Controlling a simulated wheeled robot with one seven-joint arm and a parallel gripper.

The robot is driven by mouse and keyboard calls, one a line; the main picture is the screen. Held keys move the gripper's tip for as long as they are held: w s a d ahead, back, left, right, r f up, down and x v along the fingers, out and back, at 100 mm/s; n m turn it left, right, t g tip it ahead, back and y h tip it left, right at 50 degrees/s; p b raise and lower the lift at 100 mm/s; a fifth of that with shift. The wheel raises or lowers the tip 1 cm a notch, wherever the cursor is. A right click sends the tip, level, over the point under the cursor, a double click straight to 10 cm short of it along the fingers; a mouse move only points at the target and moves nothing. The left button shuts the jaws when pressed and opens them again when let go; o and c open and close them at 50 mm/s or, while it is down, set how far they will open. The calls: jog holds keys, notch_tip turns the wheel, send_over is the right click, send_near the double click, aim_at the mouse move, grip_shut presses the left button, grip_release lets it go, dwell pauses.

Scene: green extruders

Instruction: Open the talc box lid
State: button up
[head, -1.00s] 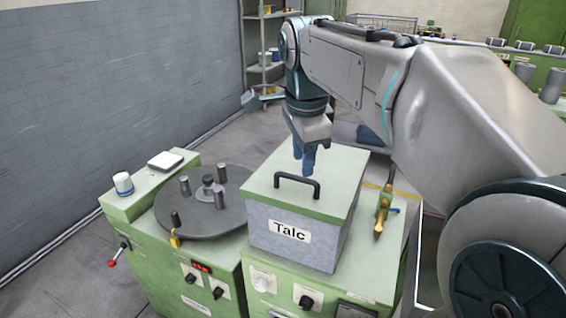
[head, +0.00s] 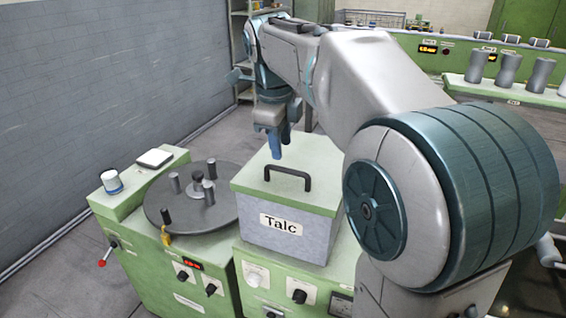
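The talc box (head: 290,238) is a grey box with a "Talc" label on its front. It stands on a green machine. Its green lid (head: 322,182) lies flat and closed on top, with a black handle (head: 288,176) arching up near the lid's front edge. My gripper (head: 279,148) hangs pointing down, above and behind the handle in the picture and apart from it. Two blue fingers show with a gap between them, and nothing is seen between them. My arm hides the box's right rear part.
A dark round turntable (head: 190,205) with several grey pegs stands left of the box. A white-and-blue container (head: 111,182) and a white scale-like block (head: 155,158) sit on the green ledge farther left. Knobs line the machine front. Several grey cylinders (head: 508,69) stand at the back right.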

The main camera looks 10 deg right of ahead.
aim_at(283, 170)
jog(key=f, duration=0.4)
jog(key=w+f, duration=0.1)
jog(key=f, duration=0.1)
jog(key=shift+d, duration=0.35)
jog(key=shift+r, duration=0.1)
grip_shut()
